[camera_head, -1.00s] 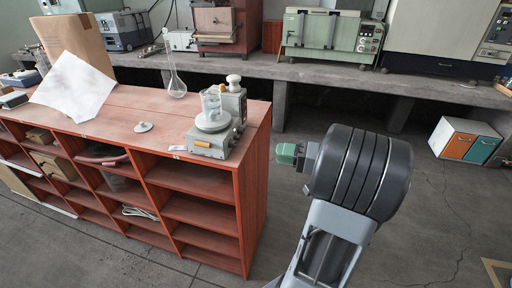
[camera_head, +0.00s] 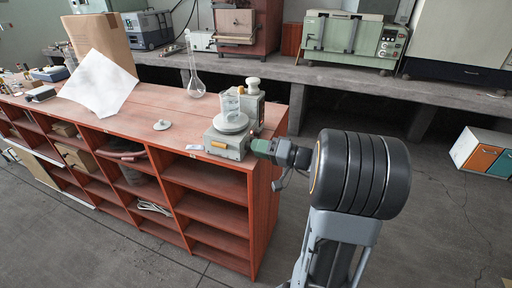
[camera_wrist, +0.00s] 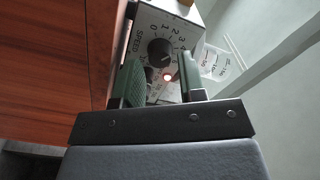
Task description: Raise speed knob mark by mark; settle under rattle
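The stirrer (camera_head: 228,147) is a grey-green box with a white round plate on the red shelf top, near its right end. A glass beaker (camera_head: 231,105) with clear contents stands on the plate. In the wrist view the black speed knob (camera_wrist: 160,51) sits on a pale panel marked SPEED, with numbers around it. I cannot read its pointer. My gripper (camera_head: 263,148) is at the stirrer's right front. Its green fingers (camera_wrist: 158,66) are open, with the knob between and just beyond the tips, no clear contact.
A taller grey unit with a white knob (camera_head: 253,84) stands close behind the stirrer. A long-necked flask (camera_head: 195,75) and a small white disc (camera_head: 162,125) stand further left. The shelf's right edge lies below my gripper. Open floor is on the right.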

